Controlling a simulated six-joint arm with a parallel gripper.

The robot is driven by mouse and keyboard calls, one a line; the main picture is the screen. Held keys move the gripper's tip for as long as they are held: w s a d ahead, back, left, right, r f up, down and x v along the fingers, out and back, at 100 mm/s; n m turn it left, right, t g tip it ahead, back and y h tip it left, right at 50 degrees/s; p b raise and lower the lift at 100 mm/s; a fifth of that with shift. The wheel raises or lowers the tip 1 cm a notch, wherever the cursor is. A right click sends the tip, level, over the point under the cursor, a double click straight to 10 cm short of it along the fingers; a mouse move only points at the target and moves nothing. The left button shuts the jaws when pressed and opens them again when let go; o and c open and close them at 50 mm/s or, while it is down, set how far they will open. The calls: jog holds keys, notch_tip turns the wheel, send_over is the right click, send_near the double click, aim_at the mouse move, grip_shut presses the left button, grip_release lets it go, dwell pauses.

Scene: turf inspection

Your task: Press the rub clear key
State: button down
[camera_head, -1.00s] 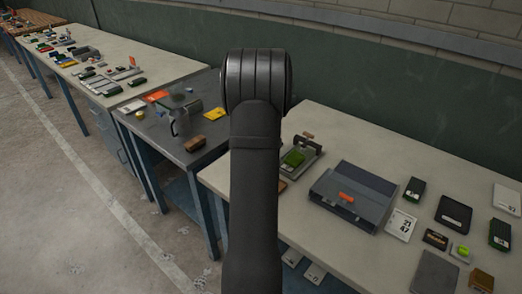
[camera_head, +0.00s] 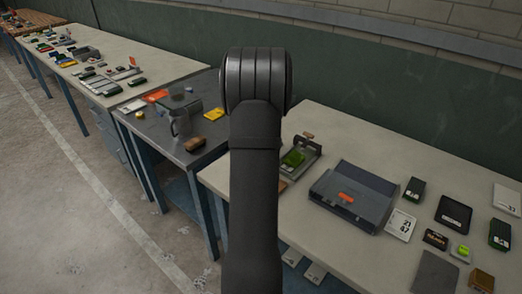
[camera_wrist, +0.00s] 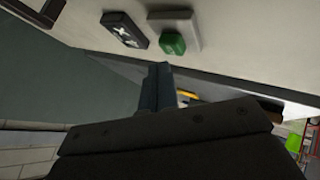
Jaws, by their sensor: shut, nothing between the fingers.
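My gripper (camera_wrist: 160,88) shows in the wrist view with its dark fingers together and nothing between them. A black block with white cross-like marks (camera_wrist: 124,29) lies on the pale surface ahead of the fingertips, up and to the left. No readable label shows which piece is the rub clear key. In the head view my arm stands in front of the benches, and my gripper cannot be made out there.
The right bench (camera_head: 365,135) holds a grey case with an orange tag (camera_head: 352,196), a device with a green pad (camera_head: 293,158), dark boxes and cards. A green wall (camera_head: 400,100) runs behind.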

dwell(0.3)
jog(key=shift+r, duration=2.5)
jog(key=shift+f, duration=0.15)
jog(key=shift+r, duration=2.05)
jog(key=shift+f, duration=0.15)
